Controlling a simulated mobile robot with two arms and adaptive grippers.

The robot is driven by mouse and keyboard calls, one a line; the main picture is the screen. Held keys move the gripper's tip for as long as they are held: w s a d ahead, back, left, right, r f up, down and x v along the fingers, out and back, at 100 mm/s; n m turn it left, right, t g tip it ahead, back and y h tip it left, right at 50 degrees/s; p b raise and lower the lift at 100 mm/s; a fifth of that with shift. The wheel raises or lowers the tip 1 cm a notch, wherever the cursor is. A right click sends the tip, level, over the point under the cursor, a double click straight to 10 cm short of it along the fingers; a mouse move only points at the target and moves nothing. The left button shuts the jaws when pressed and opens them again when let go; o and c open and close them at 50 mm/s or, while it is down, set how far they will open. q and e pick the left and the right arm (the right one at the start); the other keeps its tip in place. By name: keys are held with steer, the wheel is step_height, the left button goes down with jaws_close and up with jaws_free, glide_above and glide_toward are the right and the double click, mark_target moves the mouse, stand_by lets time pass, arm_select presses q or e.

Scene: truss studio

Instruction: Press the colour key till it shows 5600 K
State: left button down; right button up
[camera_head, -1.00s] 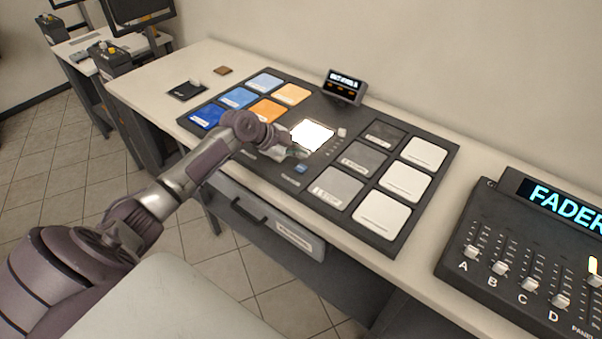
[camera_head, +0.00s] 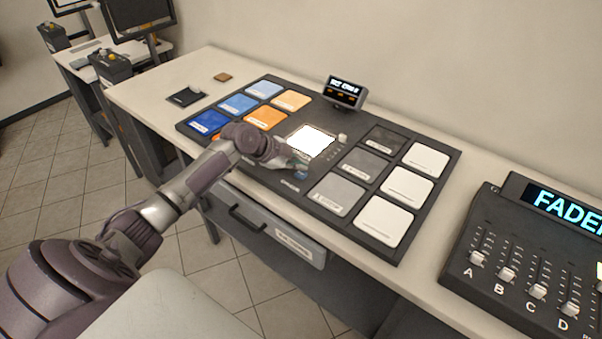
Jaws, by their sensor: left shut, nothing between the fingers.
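A dark panel (camera_head: 275,182) lies on the light desk with coloured and grey swatches around a glowing white square (camera_head: 311,141). A small blue key (camera_head: 301,174) sits on the panel in front of the square. My left gripper (camera_head: 298,167) is shut and empty at this key, partly covering it; I cannot tell whether it touches. A small display (camera_head: 344,91) stands behind the panel; its lit text is too small and blurred to read. My right gripper is not in view.
A fader console (camera_head: 530,255) stands at the right of the desk. A small dark tray (camera_head: 186,96) and a brown block (camera_head: 223,77) lie at the far left. A drawer with a handle (camera_head: 246,218) is under the front edge.

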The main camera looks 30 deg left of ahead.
mark_target(299, 174)
arm_select(q)
steer(key=shift+f, duration=0.1)
stand_by(0.6)
steer(key=shift+f+b, duration=0.35)
steer(key=shift+b, duration=0.1)
steer(key=shift+f+b, duration=0.4)
steer(key=shift+f, duration=0.05)
stand_by(0.4)
steer(key=shift+r, duration=0.15)
steer(key=shift+r+p, duration=0.6)
steer(key=shift+r, duration=0.15)
steer(key=shift+r+p, duration=1.8)
steer(key=shift+r, duration=0.75)
steer(key=shift+f, duration=0.1)
